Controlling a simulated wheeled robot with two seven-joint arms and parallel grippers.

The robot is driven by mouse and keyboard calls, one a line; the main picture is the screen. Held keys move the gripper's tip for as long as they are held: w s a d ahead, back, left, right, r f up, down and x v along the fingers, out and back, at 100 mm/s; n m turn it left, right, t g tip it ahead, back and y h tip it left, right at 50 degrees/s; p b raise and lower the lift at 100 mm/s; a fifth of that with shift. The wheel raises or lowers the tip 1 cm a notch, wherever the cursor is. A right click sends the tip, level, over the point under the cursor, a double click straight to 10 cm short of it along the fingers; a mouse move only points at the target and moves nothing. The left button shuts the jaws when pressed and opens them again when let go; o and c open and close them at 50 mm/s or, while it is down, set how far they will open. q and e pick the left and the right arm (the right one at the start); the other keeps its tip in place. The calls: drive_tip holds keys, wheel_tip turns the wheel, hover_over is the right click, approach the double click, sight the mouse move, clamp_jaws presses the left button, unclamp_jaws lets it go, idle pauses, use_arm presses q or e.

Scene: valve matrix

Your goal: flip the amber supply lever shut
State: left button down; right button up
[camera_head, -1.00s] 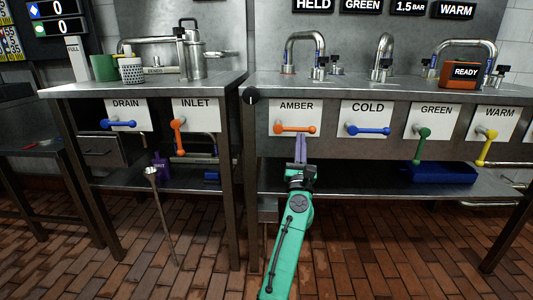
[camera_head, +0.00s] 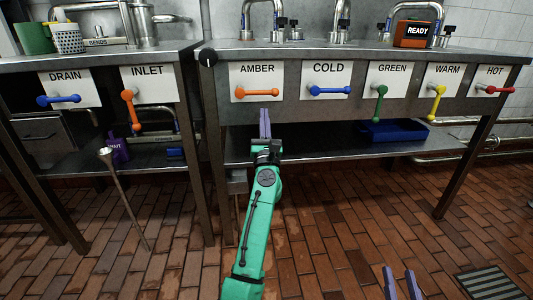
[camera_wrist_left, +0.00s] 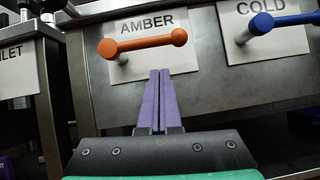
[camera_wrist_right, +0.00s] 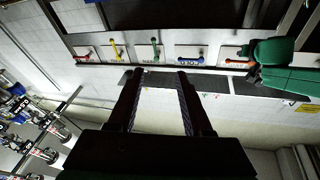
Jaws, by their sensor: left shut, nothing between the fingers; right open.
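The amber supply lever (camera_head: 256,93) is an orange bar with a ball end on the white AMBER plate; it lies horizontal, pivot at left. It also shows in the left wrist view (camera_wrist_left: 146,42). My left gripper (camera_head: 265,112) is shut and empty, pointing up just below the lever's right half. My right gripper (camera_head: 402,272) is open and empty, low at the bottom right, far from the lever. In the right wrist view the lever (camera_wrist_right: 239,62) is small and distant.
The blue COLD lever (camera_head: 329,91) sits right of AMBER, also horizontal. The green lever (camera_head: 380,103), yellow lever (camera_head: 437,103) and red HOT lever (camera_head: 493,90) follow. The orange INLET lever (camera_head: 133,108) hangs down at left. A blue bin (camera_head: 395,131) is on the shelf below.

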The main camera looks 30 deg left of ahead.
use_arm(q)
drive_tip(key=v, duration=1)
drive_tip(key=shift+d+f, duration=0.2)
drive_tip(key=shift+f, duration=0.05)
use_arm(e)
wheel_tip(320, 180, up, 8)
drive_tip(key=t, duration=0.2)
drive_tip(key=shift+w+d+f+y, duration=0.25)
drive_tip(key=shift+w+d+y, duration=0.1)
drive_tip(key=shift+w, duration=0.1)
